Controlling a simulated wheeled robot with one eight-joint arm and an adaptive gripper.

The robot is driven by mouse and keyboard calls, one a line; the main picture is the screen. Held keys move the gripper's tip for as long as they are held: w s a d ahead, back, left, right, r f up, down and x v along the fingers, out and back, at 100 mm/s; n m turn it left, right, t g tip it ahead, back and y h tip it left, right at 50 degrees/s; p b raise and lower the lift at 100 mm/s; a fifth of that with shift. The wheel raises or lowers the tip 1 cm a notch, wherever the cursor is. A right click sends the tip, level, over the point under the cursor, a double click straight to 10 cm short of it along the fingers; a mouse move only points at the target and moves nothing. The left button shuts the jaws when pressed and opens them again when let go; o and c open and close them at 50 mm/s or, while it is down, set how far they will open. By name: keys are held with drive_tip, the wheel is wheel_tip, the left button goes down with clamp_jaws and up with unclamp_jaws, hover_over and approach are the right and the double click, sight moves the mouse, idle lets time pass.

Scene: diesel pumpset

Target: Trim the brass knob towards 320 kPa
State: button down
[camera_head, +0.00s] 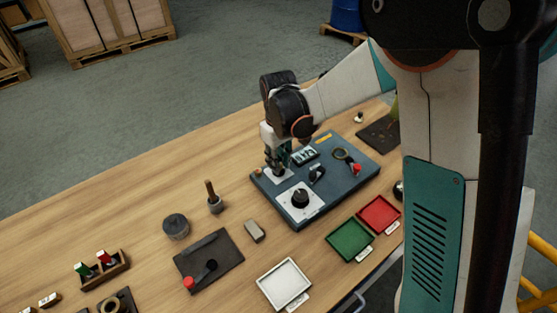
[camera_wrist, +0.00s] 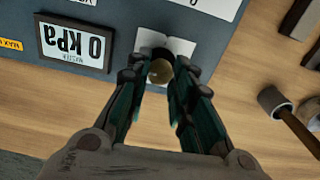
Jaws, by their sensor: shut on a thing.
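The brass knob (camera_wrist: 159,71) shows as a round tan-brass top between the fingertips of my gripper (camera_wrist: 161,76) in the wrist view, over a pale plate on the blue panel. My gripper is shut on it, one finger on each side. In the head view my gripper (camera_head: 277,168) points down at the panel's left part and hides the knob. The display (camera_wrist: 74,44) beside the knob appears upside down in the wrist view and reads 0 kPa. In the head view the display (camera_head: 304,155) is too small to read surely.
The blue panel (camera_head: 345,188) also bears a black dial (camera_head: 300,198) and a red-tipped lever (camera_head: 356,169). Green (camera_head: 349,240), red (camera_head: 379,214) and white (camera_head: 284,285) trays lie in front. A wooden-handled tool (camera_head: 214,199) stands left of the panel. The table's back left is clear.

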drive_tip(key=shift+m, duration=0.3)
drive_tip(key=c, duration=1.4)
unclamp_jaws()
drive_tip(key=shift+o, duration=0.2)
drive_tip(key=shift+r, duration=0.1)
wheel_tip(320, 180, up, 12)
